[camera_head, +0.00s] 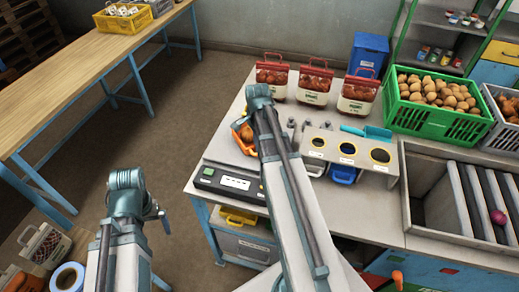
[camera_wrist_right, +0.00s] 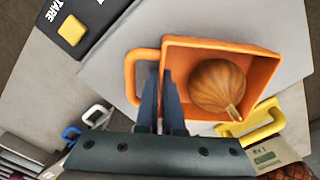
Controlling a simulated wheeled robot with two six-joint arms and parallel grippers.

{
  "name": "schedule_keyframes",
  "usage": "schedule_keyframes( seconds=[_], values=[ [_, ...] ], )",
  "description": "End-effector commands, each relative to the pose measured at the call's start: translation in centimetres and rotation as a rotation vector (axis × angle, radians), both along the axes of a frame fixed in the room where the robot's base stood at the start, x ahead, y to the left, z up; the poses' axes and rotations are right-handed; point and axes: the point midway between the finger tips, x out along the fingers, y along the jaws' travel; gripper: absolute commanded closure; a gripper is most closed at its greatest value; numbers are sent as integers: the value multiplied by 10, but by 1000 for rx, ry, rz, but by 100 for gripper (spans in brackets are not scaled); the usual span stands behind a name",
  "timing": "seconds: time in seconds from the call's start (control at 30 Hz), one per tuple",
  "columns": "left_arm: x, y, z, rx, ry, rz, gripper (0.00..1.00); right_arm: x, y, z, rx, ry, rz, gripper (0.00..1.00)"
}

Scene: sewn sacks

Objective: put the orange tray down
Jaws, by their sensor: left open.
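The orange tray (camera_head: 238,139) is at the scale's pale plate, partly hidden by my right arm. In the right wrist view the tray (camera_wrist_right: 225,50) holds one brown onion (camera_wrist_right: 218,86), and its loop handle (camera_wrist_right: 131,70) points left. My right gripper (camera_wrist_right: 160,78) is shut on the tray's handle-side wall, its two fingers close together there. I cannot tell whether the tray touches the plate. In the head view the right fingers are hidden behind my wrist. My left gripper (camera_head: 160,214) is open and empty over the floor, left of the table.
The scale's display panel (camera_head: 231,184) is at the table's near left. A three-hole stand (camera_head: 347,150), several filled bags (camera_head: 314,86) and a green crate (camera_head: 440,119) stand around. A yellow handled item (camera_wrist_right: 268,121) lies close beside the tray.

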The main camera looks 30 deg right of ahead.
Motion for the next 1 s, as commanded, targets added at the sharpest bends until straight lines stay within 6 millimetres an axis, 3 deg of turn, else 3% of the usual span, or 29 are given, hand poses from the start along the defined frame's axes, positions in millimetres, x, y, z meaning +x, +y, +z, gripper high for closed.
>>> schedule_keyframes(
  seconds=[0.03, 0.47, 0.67, 1.0],
  values=[
    [0, 0, -9, 0, 0, 0, 0, 0, 1, -9, 0, 0, -1, 100],
    [0, 0, -11, 0, 0, 1, 0, 1, 2, -11, 0, 0, -2, 100],
    [0, 0, -10, 0, 0, 1, 0, 1, 2, -10, 0, 0, -2, 66],
    [0, 0, -9, 0, 0, 1, 0, 1, 2, -9, 0, 0, -2, 66]
  ],
)
